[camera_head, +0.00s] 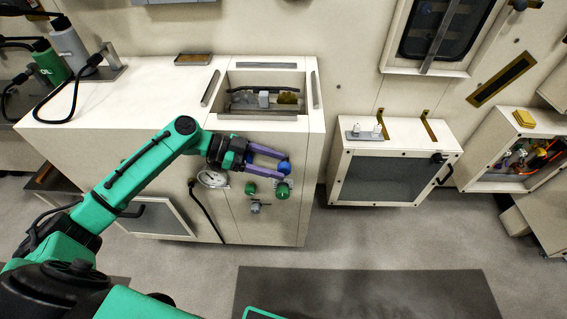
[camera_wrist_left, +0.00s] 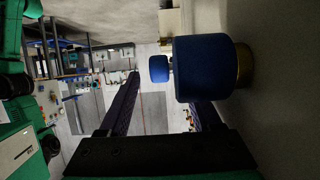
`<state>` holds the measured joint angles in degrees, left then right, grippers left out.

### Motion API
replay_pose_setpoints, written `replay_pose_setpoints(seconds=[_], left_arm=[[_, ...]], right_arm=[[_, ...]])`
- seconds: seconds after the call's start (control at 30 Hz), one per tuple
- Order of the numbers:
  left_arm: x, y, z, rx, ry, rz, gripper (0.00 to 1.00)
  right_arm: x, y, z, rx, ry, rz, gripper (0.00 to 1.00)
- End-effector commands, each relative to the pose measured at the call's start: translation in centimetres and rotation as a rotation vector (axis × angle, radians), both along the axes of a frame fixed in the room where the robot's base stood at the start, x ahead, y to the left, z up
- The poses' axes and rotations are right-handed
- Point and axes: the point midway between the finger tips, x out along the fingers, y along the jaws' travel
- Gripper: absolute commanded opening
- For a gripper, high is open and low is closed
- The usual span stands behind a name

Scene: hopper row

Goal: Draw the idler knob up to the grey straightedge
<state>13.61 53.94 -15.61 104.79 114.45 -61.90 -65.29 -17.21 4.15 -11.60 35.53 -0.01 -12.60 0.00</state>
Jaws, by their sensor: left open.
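My left gripper (camera_head: 282,166) has purple fingers and is open at the front of the white cabinet. A blue knob (camera_head: 285,167) shows at its fingertips; I cannot tell whether they touch. In the left wrist view a large blue cylinder on a brass-coloured base (camera_wrist_left: 204,68) stands close by the right finger, and a smaller blue one (camera_wrist_left: 159,68) shows between the fingers. No label marks the idler knob. Grey strips lie on the cabinet top, one at left (camera_head: 210,88) and one at right (camera_head: 315,88); I cannot tell which grey part is the straightedge.
Below the gripper are two green knobs (camera_head: 250,188) (camera_head: 283,190) and a small grey fitting (camera_head: 258,206). A round gauge (camera_head: 212,178) sits to their left. The cabinet top has an open recess (camera_head: 265,80) with blocks inside. A windowed box (camera_head: 390,178) stands at right.

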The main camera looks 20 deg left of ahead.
Motion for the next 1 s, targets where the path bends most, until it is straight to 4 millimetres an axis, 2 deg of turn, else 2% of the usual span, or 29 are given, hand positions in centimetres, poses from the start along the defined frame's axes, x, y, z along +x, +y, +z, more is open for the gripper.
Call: replay_pose_setpoints(seconds=[0.1, 0.2, 0.43, 0.47, 0.6, 0.63, 0.73, 0.77, 0.8, 0.83, 1.0], left_arm=[[0.5, -1.7, -0.5, -0.002, 0.000, 0.000, 0.65], [0.6, -2.4, -0.9, 0.000, 0.000, 0.000, 0.65], [0.7, -2.5, -1.1, 0.001, 0.001, 0.001, 0.65], [0.7, -2.5, -1.1, 0.001, 0.001, 0.001, 0.61], [0.7, -2.5, -1.0, 0.001, 0.001, 0.001, 0.08], [0.7, -2.5, -1.0, 0.001, 0.001, 0.001, 0.00], [0.7, -2.5, -1.0, 0.001, 0.001, 0.001, 0.00], [0.7, -2.5, -1.0, 0.001, 0.001, 0.001, 0.22], [0.7, -2.5, -1.0, 0.001, 0.001, 0.001, 0.07], [0.7, -2.5, -1.0, 0.001, 0.001, 0.001, 0.00], [0.7, -2.5, -1.0, 0.001, 0.001, 0.001, 0.00]], right_arm=[[0.0, -0.3, 0.5, -0.004, 0.000, 0.001, 0.72], [0.0, -0.5, 0.6, -0.006, 0.000, 0.001, 0.72], [0.0, -0.7, 0.5, -0.010, 0.000, 0.000, 0.72], [0.0, -0.7, 0.5, -0.010, 0.000, 0.000, 0.72], [0.0, -0.7, 0.5, -0.010, 0.000, 0.000, 0.72], [0.0, -0.7, 0.5, -0.010, 0.000, -0.001, 0.72], [0.0, -0.7, 0.5, -0.010, 0.000, -0.001, 0.72], [0.0, -0.7, 0.5, -0.010, 0.000, -0.001, 0.72], [0.0, -0.7, 0.5, -0.010, 0.000, -0.001, 0.72], [0.0, -0.7, 0.5, -0.010, 0.000, -0.001, 0.72], [0.0, -0.7, 0.5, -0.010, 0.000, -0.001, 0.72]])
